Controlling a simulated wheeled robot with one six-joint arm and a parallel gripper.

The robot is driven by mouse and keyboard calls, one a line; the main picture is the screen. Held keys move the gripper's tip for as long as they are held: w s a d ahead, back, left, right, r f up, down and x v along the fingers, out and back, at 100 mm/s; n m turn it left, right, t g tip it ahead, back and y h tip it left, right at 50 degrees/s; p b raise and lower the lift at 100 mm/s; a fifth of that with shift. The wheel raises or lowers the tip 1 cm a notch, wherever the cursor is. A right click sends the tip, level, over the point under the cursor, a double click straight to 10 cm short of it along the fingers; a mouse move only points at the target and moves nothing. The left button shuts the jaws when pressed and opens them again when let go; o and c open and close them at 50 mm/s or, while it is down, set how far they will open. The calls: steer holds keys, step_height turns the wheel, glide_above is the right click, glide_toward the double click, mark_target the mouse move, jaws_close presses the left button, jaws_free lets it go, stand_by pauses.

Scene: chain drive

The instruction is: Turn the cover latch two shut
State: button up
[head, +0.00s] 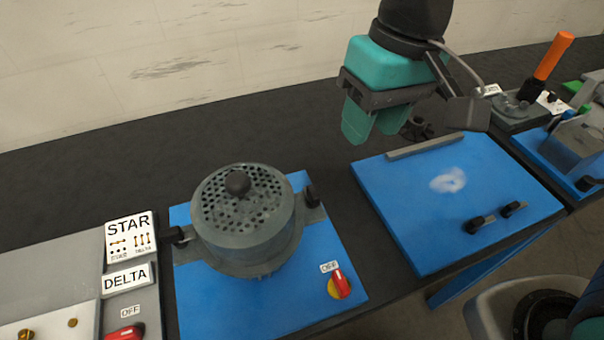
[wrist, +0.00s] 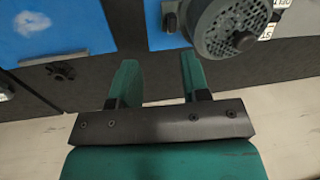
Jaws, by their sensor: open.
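The blue cover (head: 405,215) lies flat at the right, with a grey hinge strip along its back edge. Two black cover latches, one on the left (head: 480,222) and one on the right (head: 513,208), sit near its front edge. I cannot tell which is latch two or whether either is shut. My gripper (head: 374,128) is open and empty, above the back left of the cover and well apart from the latches. In the wrist view, my gripper (wrist: 160,70) shows both fingers spread, with part of the blue cover (wrist: 75,28) at upper left and the latches out of view.
A grey motor with a perforated cap (head: 250,220) stands on a blue plate (head: 265,300) left of the cover. A red OFF switch (head: 341,284) sits on that plate. A lever with an orange handle (head: 553,56) stands at the far right. Dark bench top lies between the plates.

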steer(key=m+h, duration=0.1)
steer(key=h, duration=0.1)
glide_above(314, 191)
steer(key=shift+m, duration=0.3)
step_height(314, 191, down, 17)
steer(key=p, duration=0.3)
steer(key=shift+f, duration=0.2)
steer(key=shift+c, duration=0.2)
jaws_close()
